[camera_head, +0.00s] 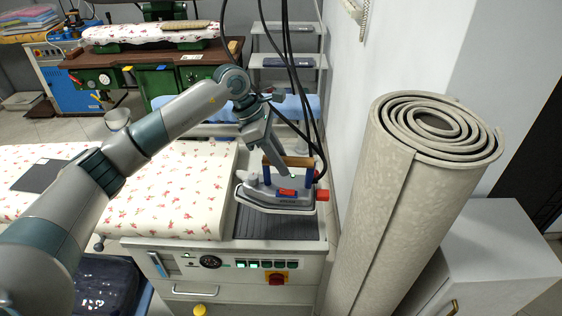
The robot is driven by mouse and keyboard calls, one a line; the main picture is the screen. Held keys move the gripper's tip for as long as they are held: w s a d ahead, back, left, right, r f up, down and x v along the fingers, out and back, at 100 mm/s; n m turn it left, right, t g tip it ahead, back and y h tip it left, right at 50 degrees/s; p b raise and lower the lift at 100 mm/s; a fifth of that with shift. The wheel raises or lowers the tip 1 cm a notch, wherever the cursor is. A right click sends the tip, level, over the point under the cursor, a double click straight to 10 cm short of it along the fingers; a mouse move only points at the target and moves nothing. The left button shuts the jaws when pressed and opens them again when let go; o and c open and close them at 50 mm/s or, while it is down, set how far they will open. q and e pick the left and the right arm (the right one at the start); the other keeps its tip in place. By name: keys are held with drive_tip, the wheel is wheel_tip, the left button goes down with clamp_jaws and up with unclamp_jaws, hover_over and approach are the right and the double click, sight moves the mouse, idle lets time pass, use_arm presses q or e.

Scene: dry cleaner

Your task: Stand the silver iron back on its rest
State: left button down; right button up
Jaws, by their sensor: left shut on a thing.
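The silver iron (262,196) has a wooden-topped handle on blue posts and red parts at its side. It is over the dark ridged rest (277,226) at the right end of the ironing table, with its soleplate roughly level. I cannot tell whether it touches the rest or hovers just above it. My left gripper (287,166) reaches in from the left, above the iron, and is shut on its handle. The fingertips are partly hidden at the handle. My right gripper is not in view.
The floral padded board (185,190) lies left of the rest. A control panel (225,263) is on the table front. A tall rolled carpet (395,190) stands close on the right. Black hoses (290,70) hang down to the iron. A shelf rack (287,62) stands behind.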

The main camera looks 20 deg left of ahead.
sight(281, 184)
use_arm(q)
drive_tip(key=shift+w+r, duration=0.1)
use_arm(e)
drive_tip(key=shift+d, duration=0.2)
